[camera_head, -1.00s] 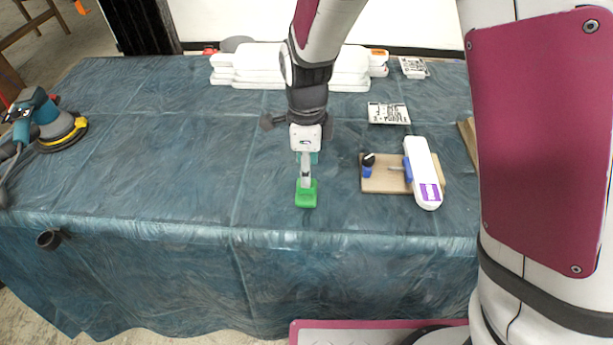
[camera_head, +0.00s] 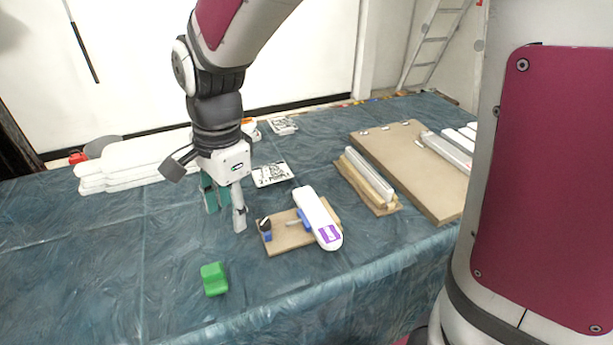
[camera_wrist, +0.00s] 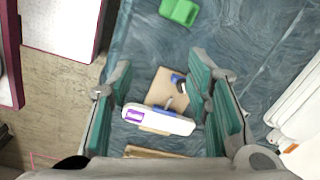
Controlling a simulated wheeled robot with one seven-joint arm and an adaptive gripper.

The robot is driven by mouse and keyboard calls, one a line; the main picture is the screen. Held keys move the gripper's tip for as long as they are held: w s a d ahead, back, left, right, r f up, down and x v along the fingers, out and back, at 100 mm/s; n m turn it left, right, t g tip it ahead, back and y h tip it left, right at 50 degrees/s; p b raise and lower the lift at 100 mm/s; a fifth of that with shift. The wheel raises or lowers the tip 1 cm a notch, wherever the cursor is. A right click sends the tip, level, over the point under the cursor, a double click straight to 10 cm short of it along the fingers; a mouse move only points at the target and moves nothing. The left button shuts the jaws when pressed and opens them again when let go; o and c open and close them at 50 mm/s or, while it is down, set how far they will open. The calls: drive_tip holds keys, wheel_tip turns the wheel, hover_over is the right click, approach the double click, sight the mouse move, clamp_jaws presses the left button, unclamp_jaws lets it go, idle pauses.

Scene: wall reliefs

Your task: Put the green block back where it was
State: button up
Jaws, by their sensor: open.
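The green block (camera_head: 214,279) lies on the blue cloth-covered table near its front edge, left of the small wooden board. In the wrist view the green block (camera_wrist: 180,11) shows at the top edge, partly cut off and beyond my fingertips. My gripper (camera_head: 224,216) is open and empty. It hangs above the table, behind the green block and a little left of the board, apart from both. In the wrist view its two teal-padded fingers (camera_wrist: 163,80) stand wide apart.
A small wooden board (camera_head: 280,238) holds a white device with a purple label (camera_head: 318,218) and blue parts. White stacked pieces (camera_head: 130,160) lie at the back left. A larger brown board (camera_head: 415,170) with white bars lies at right. The cloth around the block is clear.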

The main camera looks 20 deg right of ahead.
drive_tip(key=s+d+r+n+t, duration=0.1)
drive_tip(key=s+d+r+n, duration=0.2)
drive_tip(key=s+d+n, duration=0.4)
drive_tip(key=s+d+r+n+t, duration=0.1)
drive_tip(key=s+d+r+n, duration=0.3)
drive_tip(key=s, duration=0.8)
drive_tip(key=d+n, duration=0.2)
drive_tip(key=n, duration=0.1)
drive_tip(key=shift+d+r+t+h, duration=0.2)
drive_tip(key=shift+d+t+h, duration=0.2)
drive_tip(key=shift+r, duration=0.15)
drive_tip(key=shift+t, duration=0.5)
wheel_tip(320, 180, up, 5)
drive_tip(key=p, duration=0.4)
drive_tip(key=shift+w, duration=0.1)
